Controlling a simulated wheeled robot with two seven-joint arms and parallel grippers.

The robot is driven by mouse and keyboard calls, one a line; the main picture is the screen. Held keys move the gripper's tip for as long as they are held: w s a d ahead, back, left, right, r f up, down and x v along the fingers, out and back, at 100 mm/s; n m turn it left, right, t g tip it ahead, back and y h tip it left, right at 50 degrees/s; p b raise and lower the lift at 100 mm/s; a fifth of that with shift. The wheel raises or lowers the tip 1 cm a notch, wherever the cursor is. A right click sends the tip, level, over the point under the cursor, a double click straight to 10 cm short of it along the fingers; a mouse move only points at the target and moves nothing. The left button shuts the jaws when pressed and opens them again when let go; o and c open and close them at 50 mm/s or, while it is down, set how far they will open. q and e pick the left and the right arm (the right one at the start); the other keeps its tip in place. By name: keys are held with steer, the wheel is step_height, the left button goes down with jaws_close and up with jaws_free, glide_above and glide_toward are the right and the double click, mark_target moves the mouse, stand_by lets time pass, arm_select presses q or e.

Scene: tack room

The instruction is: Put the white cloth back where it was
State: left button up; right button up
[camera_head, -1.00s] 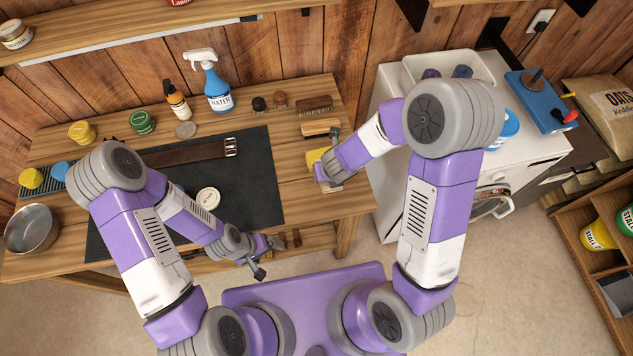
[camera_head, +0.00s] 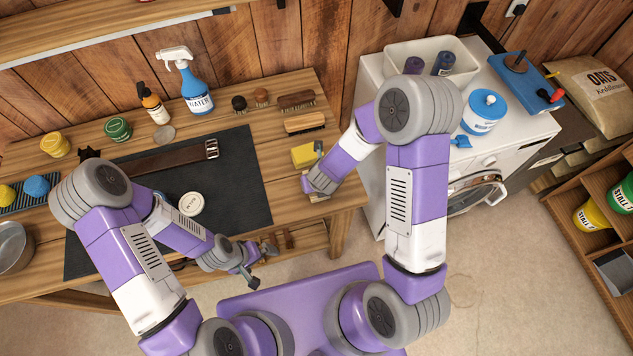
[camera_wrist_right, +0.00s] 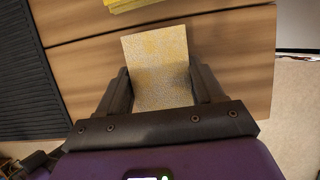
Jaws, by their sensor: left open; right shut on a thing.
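A flat, pale square with yellowish speckles, which I take to be the white cloth (camera_wrist_right: 158,66), is between the fingers of my right gripper (camera_wrist_right: 161,92). The gripper is shut on it, low over the wooden bench top. In the head view my right gripper (camera_head: 309,188) is at the bench's front right part, just in front of a yellow block-like thing (camera_head: 304,155); the cloth is mostly hidden there. My left gripper (camera_head: 254,268) is open and empty by the bench's front edge.
The wooden bench (camera_head: 291,187) carries a dark mat (camera_head: 235,175) with a strap and a round white-lidded tin (camera_head: 191,204). Brushes (camera_head: 304,122) lie behind the yellow thing. A white washing machine (camera_head: 520,135) with a bin and blue-lidded tub (camera_head: 484,111) stands right of the bench.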

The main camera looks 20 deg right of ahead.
steer(key=o, duration=1.6)
steer(key=shift+f, duration=0.1)
steer(key=shift+c, duration=0.2)
steer(key=shift+r, duration=0.2)
steer(key=p+v, duration=0.5)
steer(key=v, duration=0.6)
steer(key=s+a+f+m+g+y, duration=0.25)
steer(key=s+f+m, duration=0.2)
steer(key=m, duration=0.55)
steer(key=s+a+f+m+g+y, duration=0.1)
steer(key=s+f+m+g, duration=0.25)
steer(key=s+m, duration=0.4)
step_height(320, 180, down, 7)
steer(key=d+m+t, duration=0.1)
steer(key=m+t, duration=0.1)
steer(key=m, duration=1.9)
steer(key=shift+w+m, duration=0.35)
steer(key=shift+w, duration=0.15)
